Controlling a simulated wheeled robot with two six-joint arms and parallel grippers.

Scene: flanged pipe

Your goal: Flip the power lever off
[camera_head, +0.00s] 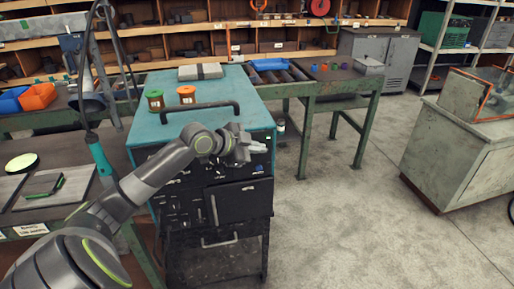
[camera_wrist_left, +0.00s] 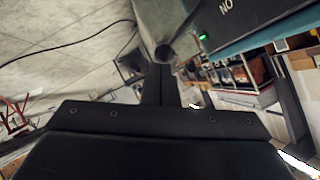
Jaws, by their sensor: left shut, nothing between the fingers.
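The black machine cabinet (camera_head: 240,201) has a teal top and a front panel with small switches, labels and a handle. My left gripper (camera_head: 243,149) is shut at the upper right of this front, with nothing held. The power lever does not show clearly in the head view; my gripper and wrist cover part of the panel. In the left wrist view my shut fingers (camera_wrist_left: 160,85) point at a dark round end (camera_wrist_left: 165,53). I cannot tell whether it is the lever, or whether they touch. A green light (camera_wrist_left: 203,37) glows beside it. My right gripper is out of view.
A roller table (camera_head: 335,84) stands behind on the right. A grey cabinet (camera_head: 455,160) is far right. The floor between is clear.

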